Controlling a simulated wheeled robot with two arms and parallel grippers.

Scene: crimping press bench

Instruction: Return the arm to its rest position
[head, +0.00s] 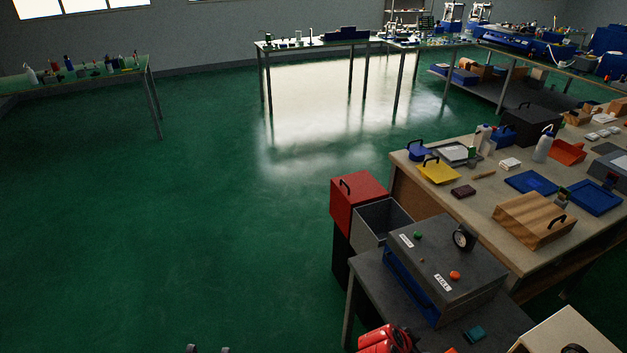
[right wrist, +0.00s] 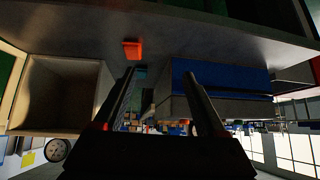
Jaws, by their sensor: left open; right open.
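The tips of my left gripper (head: 208,350) show at the bottom edge of the head view, apart, over the green floor. The rest of that arm is out of frame. My right gripper (right wrist: 159,73) shows in the right wrist view with its two dark fingers spread and nothing between them. The grey and blue press (head: 440,262), with a dial, a green button and an orange button, stands on a dark bench at the lower right.
A red box (head: 357,200) and an open grey bin (head: 382,220) stand beside the press. A workbench (head: 480,205) behind it holds a wooden box (head: 532,218) and blue trays. A red object (head: 385,341) and a teal block (head: 474,333) are near the press. The left floor (head: 150,240) is clear.

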